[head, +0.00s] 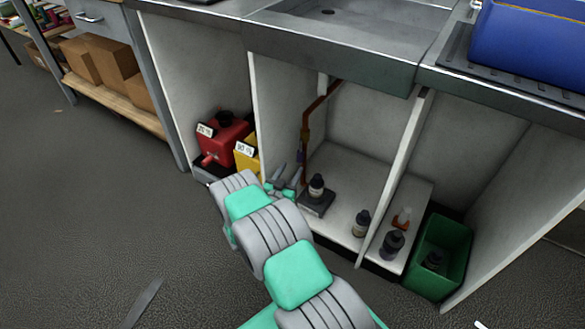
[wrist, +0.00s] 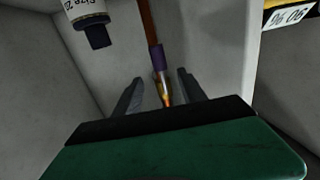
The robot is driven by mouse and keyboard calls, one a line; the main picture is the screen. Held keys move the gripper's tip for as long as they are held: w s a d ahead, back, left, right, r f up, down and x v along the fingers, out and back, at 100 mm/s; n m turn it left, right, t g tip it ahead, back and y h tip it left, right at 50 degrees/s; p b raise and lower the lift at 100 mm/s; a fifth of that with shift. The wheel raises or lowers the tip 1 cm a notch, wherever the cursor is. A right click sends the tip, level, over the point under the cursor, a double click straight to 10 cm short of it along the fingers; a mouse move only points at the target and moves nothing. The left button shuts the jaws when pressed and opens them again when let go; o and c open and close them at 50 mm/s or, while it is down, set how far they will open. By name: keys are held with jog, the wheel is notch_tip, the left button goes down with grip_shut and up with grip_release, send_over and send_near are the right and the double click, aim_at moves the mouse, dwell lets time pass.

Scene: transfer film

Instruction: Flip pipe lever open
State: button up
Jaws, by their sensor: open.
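A copper pipe (head: 305,122) runs down inside the open sink cabinet, by its left partition, with a brass fitting on it. A small purple part (head: 300,156), which looks like the lever's grip, sits at the pipe below the fitting. The purple part also shows in the wrist view (wrist: 158,57), with a brass-orange piece (wrist: 165,95) beyond its lower end. My gripper (head: 285,177) is inside the cabinet's front, low and left of the pipe. Its fingers (wrist: 160,76) are apart, one on each side of the purple and brass parts in that picture. I cannot tell whether they touch.
Red (head: 222,138) and yellow (head: 247,155) canisters stand left of the partition. A bottle on a dark block (head: 317,203) stands right of my gripper. More bottles (head: 361,222) and a green bin (head: 440,258) are further right. The floor at left is mostly clear.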

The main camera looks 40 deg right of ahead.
aim_at(299, 157)
jog(key=b+x, duration=0.1)
jog(key=x, duration=0.3)
jog(key=b+x, duration=0.1)
jog(key=x, duration=0.2)
jog(key=shift+w+d+f, duration=0.15)
jog(key=shift+d+f, duration=0.1)
jog(key=shift+d, duration=0.15)
jog(key=shift+c, duration=0.3)
grip_shut()
dwell(0.6)
